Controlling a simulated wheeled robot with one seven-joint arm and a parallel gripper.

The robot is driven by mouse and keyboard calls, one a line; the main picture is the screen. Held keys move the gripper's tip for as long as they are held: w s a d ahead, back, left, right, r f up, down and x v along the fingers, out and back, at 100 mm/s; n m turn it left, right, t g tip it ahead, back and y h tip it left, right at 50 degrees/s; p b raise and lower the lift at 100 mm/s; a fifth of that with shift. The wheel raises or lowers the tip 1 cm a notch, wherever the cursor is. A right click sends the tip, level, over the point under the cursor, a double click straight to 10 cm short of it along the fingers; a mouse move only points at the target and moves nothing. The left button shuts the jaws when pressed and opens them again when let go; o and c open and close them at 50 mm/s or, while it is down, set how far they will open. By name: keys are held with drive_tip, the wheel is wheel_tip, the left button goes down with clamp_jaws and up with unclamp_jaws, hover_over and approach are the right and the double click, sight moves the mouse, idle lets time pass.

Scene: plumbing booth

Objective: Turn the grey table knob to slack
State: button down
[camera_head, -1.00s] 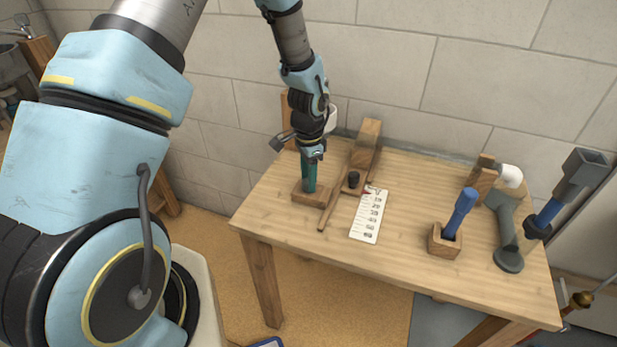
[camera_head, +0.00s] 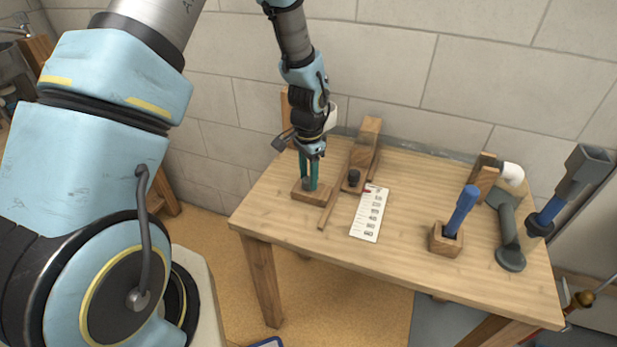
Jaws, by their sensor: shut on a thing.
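The grey knob (camera_head: 307,184) sits on a low wooden block (camera_head: 312,198) at the left side of the table. My gripper (camera_head: 309,184) points down over the block, with its two teal fingers shut around the knob. The fingers hide part of the knob, and I cannot read its turn angle. A white scale card (camera_head: 370,215) with printed marks lies on the table to the right. A small red mark (camera_head: 368,190) shows at its upper end.
A wooden fixture with a dark knob (camera_head: 354,178) stands just right of my gripper. A blue-handled tool (camera_head: 461,212) stands in a wooden holder (camera_head: 444,240). The table (camera_head: 405,245) is bare between card and holder.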

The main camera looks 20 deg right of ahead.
sight(308, 179)
drive_tip(key=n+b, duration=0.1)
drive_tip(key=n, duration=0.3)
drive_tip(key=shift+b, duration=0.35)
drive_tip(key=n, duration=0.4)
drive_tip(key=shift+b, duration=0.35)
drive_tip(key=n, duration=0.4)
drive_tip(key=shift+n, duration=2.2)
drive_tip(key=shift+c, duration=2.1)
unclamp_jaws()
wheel_tip(308, 179, up, 11)
drive_tip(key=b, duration=0.1)
drive_tip(key=shift+b, duration=0.3)
